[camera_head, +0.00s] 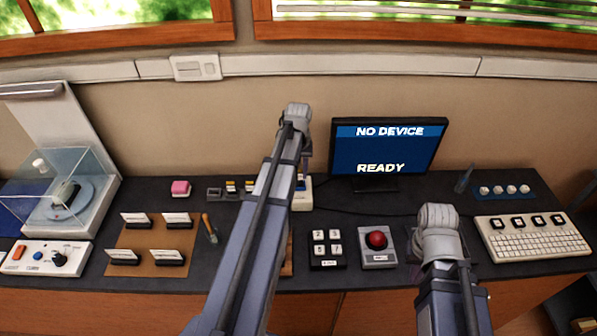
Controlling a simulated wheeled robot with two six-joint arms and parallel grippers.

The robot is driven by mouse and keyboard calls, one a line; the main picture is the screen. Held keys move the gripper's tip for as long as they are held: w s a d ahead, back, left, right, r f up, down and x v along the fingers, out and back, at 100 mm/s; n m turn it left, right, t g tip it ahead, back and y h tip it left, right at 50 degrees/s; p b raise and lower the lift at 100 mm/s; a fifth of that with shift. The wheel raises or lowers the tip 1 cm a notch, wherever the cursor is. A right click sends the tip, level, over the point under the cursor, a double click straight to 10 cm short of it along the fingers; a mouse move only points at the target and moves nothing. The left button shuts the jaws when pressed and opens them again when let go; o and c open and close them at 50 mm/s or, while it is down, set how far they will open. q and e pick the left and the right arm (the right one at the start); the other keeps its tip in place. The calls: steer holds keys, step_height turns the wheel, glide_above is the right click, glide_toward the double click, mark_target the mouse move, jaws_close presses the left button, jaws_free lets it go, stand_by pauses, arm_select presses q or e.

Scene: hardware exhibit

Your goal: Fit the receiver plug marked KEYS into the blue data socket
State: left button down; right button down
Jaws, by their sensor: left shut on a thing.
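My left arm reaches up the middle, and its gripper (303,168) points down over a small white block (302,199) left of the monitor. The gripper is shut on a small plug, mostly hidden by the gripper and arm; its marking cannot be read. Blue shows at the block's top, but I cannot tell whether the plug is in a socket there or above it. Small labelled plugs (231,187) stand left of the arm. My right gripper (441,238) hangs over the counter right of the red button; its fingers are hidden.
The monitor (388,148) reads NO DEVICE and READY. A red button box (378,247), number keypad (327,249) and keyboard (534,239) stand in front. A brown card board (150,246) and a clear-covered turntable (66,195) are at left. Bare counter lies beside the pink block (180,188).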

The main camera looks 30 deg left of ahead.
arm_select(q)
steer(key=shift+f+b, duration=1)
stand_by(0.8)
jaws_free()
stand_by(0.7)
steer(key=shift+r, duration=0.1)
steer(key=shift+r+p, duration=3.5)
steer(key=shift+p, duration=0.1)
